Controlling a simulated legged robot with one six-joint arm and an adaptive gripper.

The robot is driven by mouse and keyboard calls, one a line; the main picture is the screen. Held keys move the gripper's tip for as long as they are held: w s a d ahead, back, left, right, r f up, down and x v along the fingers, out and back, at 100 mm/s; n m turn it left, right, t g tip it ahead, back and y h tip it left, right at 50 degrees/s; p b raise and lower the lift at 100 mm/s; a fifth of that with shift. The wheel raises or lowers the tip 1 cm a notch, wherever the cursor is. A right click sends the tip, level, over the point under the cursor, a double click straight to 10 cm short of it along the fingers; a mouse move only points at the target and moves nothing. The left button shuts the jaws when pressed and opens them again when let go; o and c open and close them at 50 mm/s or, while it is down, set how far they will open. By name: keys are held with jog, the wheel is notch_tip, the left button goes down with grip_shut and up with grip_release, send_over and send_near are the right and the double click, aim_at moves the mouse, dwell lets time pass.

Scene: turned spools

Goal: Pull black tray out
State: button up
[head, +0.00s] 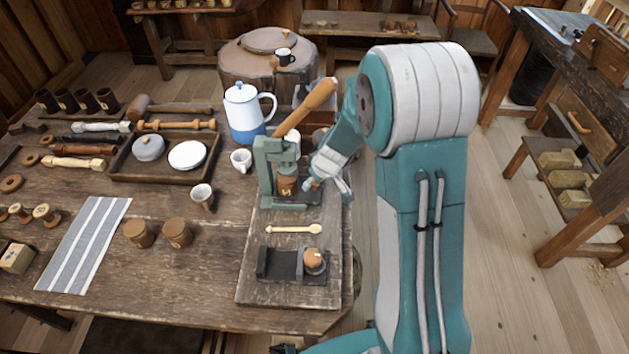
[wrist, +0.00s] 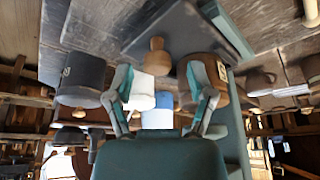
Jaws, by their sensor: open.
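The black tray (head: 308,198) lies low in the base of the green press (head: 270,170), partly hidden by my gripper in the head view. In the wrist view, which looks upside down, the tray (wrist: 178,32) is a dark flat slab with a turned wooden knob (wrist: 157,57) at its near edge. My gripper (head: 327,187) is at the right side of the press. Its jaws are open and empty, and in the wrist view the fingers (wrist: 161,78) stand on either side of the knob, apart from it.
A wooden cylinder (wrist: 204,72) stands close to one finger. The press's wooden lever (head: 306,107) slants up near my arm. A blue-white pot (head: 244,113) stands behind.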

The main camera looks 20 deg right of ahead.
jog(key=shift+w+a+f, duration=0.1)
jog(key=shift+f, duration=0.2)
jog(key=shift+d, duration=0.2)
grip_shut()
jog(key=s+d, duration=0.1)
jog(key=d, duration=0.2)
jog(key=s+d, duration=0.1)
jog(key=d, duration=0.4)
jog(key=shift+s+d+f, duration=0.1)
jog(key=shift+s+d, duration=0.2)
jog(key=shift+s, duration=0.1)
grip_release()
